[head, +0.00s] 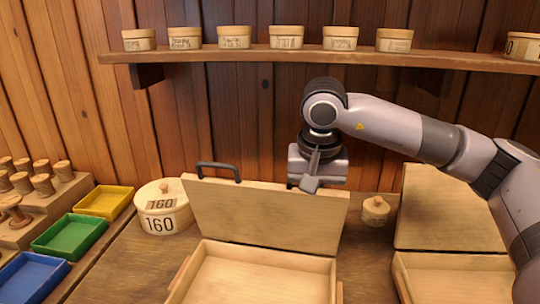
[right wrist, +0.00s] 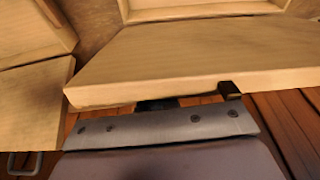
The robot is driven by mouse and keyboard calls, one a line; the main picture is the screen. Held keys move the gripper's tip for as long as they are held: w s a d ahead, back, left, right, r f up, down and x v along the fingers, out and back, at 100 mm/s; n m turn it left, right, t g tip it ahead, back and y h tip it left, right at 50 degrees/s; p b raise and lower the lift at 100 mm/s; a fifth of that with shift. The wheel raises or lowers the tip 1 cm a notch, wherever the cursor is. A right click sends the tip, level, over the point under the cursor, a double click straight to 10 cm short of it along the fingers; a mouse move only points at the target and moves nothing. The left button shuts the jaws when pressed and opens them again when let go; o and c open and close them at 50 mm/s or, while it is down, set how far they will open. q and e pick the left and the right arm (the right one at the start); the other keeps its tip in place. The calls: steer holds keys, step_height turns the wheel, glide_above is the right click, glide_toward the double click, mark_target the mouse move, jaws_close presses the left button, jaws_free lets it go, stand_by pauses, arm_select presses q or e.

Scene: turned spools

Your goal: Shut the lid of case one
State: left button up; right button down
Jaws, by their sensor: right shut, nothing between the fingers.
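An open wooden case (head: 262,268) stands on the bench in the middle of the head view. Its lid (head: 262,218) is raised and nearly upright at the back, with a dark handle (head: 218,166) on its top edge at left. My right gripper (head: 310,184) is shut and empty at the right part of the lid's top edge. In the right wrist view the lid (right wrist: 190,62) lies close across the gripper (right wrist: 192,98) and partly hides the fingers. I cannot tell whether they touch. No number shows on the case. My left gripper is not in view.
A second open case (head: 455,285) with raised lid (head: 450,210) stands at right. A round box marked 160 (head: 163,212) and a small lidded pot (head: 375,211) flank the middle lid. Coloured trays (head: 70,236) lie left. A shelf (head: 320,56) with round boxes hangs above.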

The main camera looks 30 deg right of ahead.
steer(key=shift+d+f, duration=0.1)
steer(key=shift+f, duration=0.15)
steer(key=shift+r+p, duration=0.6)
steer(key=shift+r, duration=0.1)
steer(key=w+d+p+v, duration=0.1)
steer(key=p+v, duration=0.2)
steer(key=v, duration=0.3)
steer(key=shift+r+p, duration=0.35)
steer(key=shift+r, duration=0.15)
steer(key=shift+a, duration=0.15)
